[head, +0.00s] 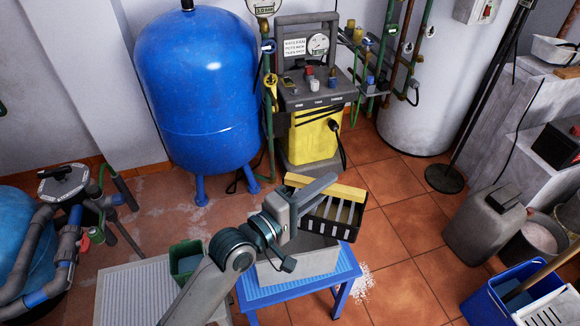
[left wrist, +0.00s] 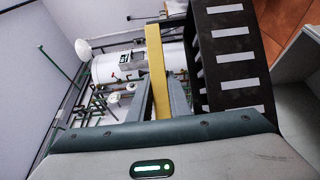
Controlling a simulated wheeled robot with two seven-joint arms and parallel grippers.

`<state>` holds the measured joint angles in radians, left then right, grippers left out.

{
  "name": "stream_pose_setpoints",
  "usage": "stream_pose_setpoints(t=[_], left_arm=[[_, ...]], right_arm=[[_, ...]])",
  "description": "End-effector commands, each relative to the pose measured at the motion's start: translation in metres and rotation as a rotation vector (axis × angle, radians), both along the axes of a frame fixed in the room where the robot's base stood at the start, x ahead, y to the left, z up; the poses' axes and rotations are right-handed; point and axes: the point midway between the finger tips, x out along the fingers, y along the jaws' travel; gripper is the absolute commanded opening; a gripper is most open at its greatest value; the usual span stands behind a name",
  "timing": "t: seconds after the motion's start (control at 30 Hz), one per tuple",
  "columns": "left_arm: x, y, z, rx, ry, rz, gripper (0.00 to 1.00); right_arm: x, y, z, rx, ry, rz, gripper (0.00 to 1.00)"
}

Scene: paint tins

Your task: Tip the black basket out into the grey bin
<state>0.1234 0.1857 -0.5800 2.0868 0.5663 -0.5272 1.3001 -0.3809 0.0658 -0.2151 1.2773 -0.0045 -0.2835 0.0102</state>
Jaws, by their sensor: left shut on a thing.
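My left gripper (head: 314,192) is shut on the yellow handle bar (head: 345,188) of the black basket (head: 342,228). The left wrist view shows the yellow bar (left wrist: 157,75) between the two fingers, with the slotted black basket wall (left wrist: 232,62) beside it. The basket hangs above and to the right of the grey bin (head: 322,262), which stands on a blue table. My gripper and arm hide part of the bin. I cannot tell what lies in the basket or the bin. My right gripper is not in view.
The blue table (head: 345,282) stands on a tiled floor. A green container (head: 186,262) is to its left. A yellow and grey machine (head: 315,135) and a blue tank (head: 205,90) stand behind. A blue bucket (head: 510,290) is at the lower right.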

Motion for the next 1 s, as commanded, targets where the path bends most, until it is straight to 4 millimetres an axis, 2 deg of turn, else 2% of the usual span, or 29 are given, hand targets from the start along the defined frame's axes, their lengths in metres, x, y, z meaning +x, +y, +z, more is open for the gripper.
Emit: stream_pose_setpoints(t=[0.1,0.23,0.43,1.0], left_arm=[[-0.007,-0.012,-0.004,0.004,-0.002,-0.063,0.00],[-0.013,-0.019,-0.014,0.002,-0.004,-0.101,0.00],[-0.016,-0.021,-0.020,-0.003,-0.005,-0.120,0.00],[-0.016,-0.021,-0.020,-0.003,-0.004,-0.118,0.00]], right_arm=[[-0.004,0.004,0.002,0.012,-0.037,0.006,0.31],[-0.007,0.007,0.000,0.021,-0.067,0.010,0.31],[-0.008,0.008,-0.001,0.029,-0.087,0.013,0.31],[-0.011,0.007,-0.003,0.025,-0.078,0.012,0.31]])
